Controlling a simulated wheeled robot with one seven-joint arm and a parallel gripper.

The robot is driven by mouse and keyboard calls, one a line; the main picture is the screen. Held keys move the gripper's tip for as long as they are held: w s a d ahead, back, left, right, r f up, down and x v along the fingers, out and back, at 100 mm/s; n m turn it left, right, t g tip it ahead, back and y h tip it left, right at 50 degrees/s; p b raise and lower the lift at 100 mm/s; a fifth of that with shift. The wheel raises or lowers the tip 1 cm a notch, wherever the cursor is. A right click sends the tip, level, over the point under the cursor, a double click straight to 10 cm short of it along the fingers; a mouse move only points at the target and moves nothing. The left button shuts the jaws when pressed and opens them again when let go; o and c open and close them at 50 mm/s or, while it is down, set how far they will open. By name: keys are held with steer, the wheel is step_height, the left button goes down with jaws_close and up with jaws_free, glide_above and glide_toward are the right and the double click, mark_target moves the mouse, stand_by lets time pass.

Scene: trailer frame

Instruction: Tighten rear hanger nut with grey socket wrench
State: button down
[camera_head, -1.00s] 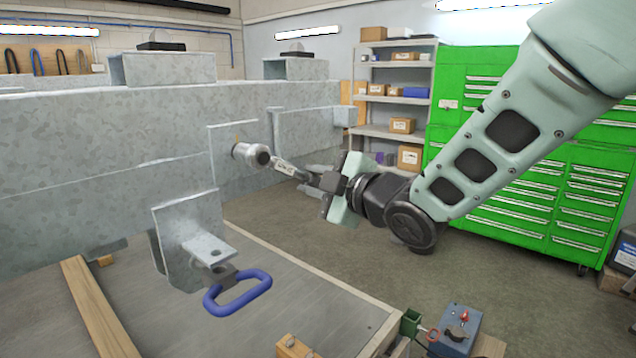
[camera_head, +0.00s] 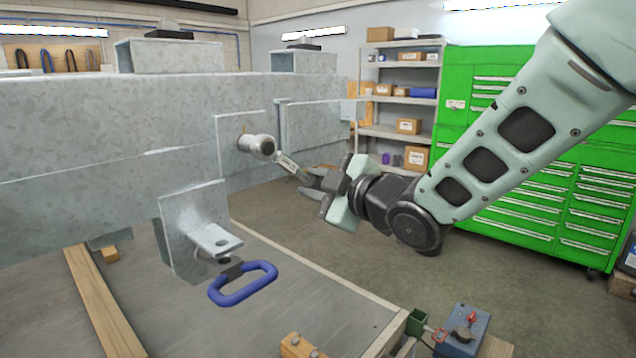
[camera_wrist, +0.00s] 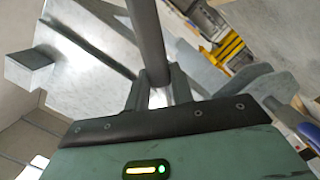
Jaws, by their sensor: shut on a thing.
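The grey socket wrench (camera_head: 287,163) has its round socket head (camera_head: 262,146) against a square plate (camera_head: 230,135) on the galvanized trailer frame (camera_head: 110,125). The nut is hidden, so I cannot tell how the socket sits on it. My gripper (camera_head: 315,180) is shut on the wrench's handle end, to the right of the head. In the wrist view the grey handle (camera_wrist: 147,40) runs from between my fingers (camera_wrist: 152,92) up to the top edge.
A bracket (camera_head: 192,225) with a blue loop handle (camera_head: 243,284) hangs lower on the frame. A blue device (camera_head: 461,325) stands at the front right. Shelves (camera_head: 400,95) and a green cabinet (camera_head: 530,210) are behind.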

steer(key=shift+s+a+f+m+b, duration=0.4)
steer(key=shift+s+f+m+b, duration=0.2)
steer(key=shift+m+b, duration=0.15)
steer(key=shift+s+a+f+m+g+b, duration=0.3)
steer(key=shift+s+a+f+m+b, duration=0.25)
steer(key=shift+m, duration=0.3)
steer(key=shift+s+a+f+m+b, duration=0.5)
steer(key=shift+s+m, duration=0.15)
steer(key=shift+m, duration=0.15)
